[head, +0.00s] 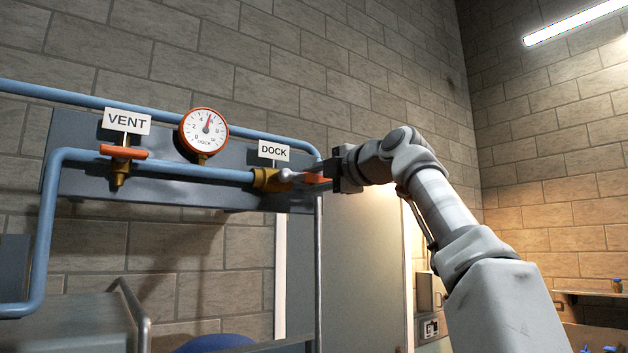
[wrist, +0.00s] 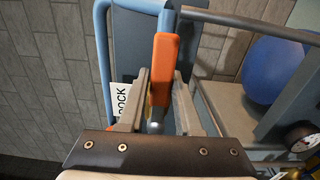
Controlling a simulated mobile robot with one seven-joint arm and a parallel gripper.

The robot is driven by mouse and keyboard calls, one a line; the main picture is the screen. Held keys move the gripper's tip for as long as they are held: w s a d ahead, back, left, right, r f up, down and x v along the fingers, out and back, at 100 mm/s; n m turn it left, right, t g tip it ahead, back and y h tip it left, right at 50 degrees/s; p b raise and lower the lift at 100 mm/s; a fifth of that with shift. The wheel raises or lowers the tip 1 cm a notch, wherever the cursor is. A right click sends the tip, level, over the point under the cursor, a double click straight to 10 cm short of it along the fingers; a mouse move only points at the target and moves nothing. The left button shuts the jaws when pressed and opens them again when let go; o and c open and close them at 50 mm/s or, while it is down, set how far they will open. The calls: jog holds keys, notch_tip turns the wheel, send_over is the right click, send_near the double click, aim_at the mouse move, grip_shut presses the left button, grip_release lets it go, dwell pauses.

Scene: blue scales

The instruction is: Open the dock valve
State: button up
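The dock valve has a brass body (head: 268,180) on the blue pipe below the DOCK sign (head: 273,151). Its orange lever handle (head: 318,179) points right, roughly along the pipe line. My gripper (head: 337,172) is at the handle's outer end. In the wrist view the orange handle (wrist: 164,62) lies between the two fingers of my gripper (wrist: 161,78). The fingers stand apart with narrow gaps beside the handle; contact is not clear. Part of the handle is hidden by the gripper in the head view.
The vent valve (head: 123,153), with its own orange handle and VENT sign (head: 127,121), is at the left. A round pressure gauge (head: 203,131) sits between the valves. Blue pipes run across the grey back panel (head: 80,137). A blue ball-like object (wrist: 279,70) lies lower down.

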jog(key=o, duration=0.4)
jog(key=shift+c, duration=0.2)
jog(key=shift+s+d+f+b, duration=0.15)
jog(key=shift+s+d+b, duration=0.15)
jog(key=shift+s+b, duration=0.15)
jog(key=b+v, duration=0.6)
jog(key=v, duration=1)
jog(key=shift+r, duration=0.2)
jog(key=shift+f, duration=0.1)
